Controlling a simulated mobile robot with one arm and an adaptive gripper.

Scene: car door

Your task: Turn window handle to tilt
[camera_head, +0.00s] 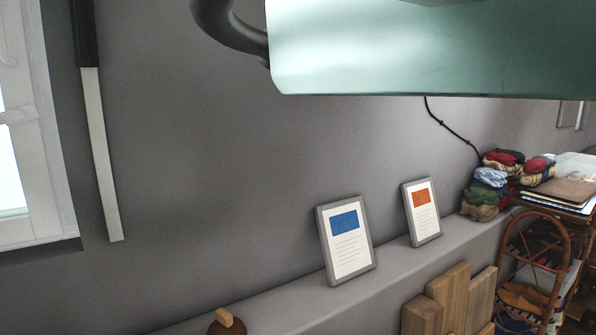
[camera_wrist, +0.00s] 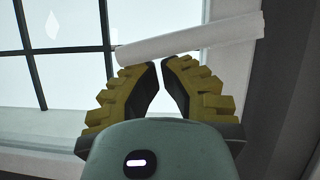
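The window handle (camera_wrist: 190,38) is a white bar in the upper middle of the wrist view. It lies nearly level, its right end a little higher. My gripper (camera_wrist: 161,64), with yellow and black fingers, is just below it in the picture. The fingertips are a narrow gap apart, with nothing seen between them. The left fingertip is close to the bar's lower edge; I cannot tell if they touch. The window (camera_wrist: 75,80) shows bright panes with dark bars. In the head view only part of the white window frame (camera_head: 50,170) shows, at the left edge.
A dark and pale grey bar (camera_head: 100,150) hangs on the wall beside the window. A ledge holds a blue framed card (camera_head: 347,240), an orange framed card (camera_head: 422,212) and folded cloths (camera_head: 488,190). Wooden boards (camera_head: 452,295) and a wicker shelf (camera_head: 535,260) stand at lower right.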

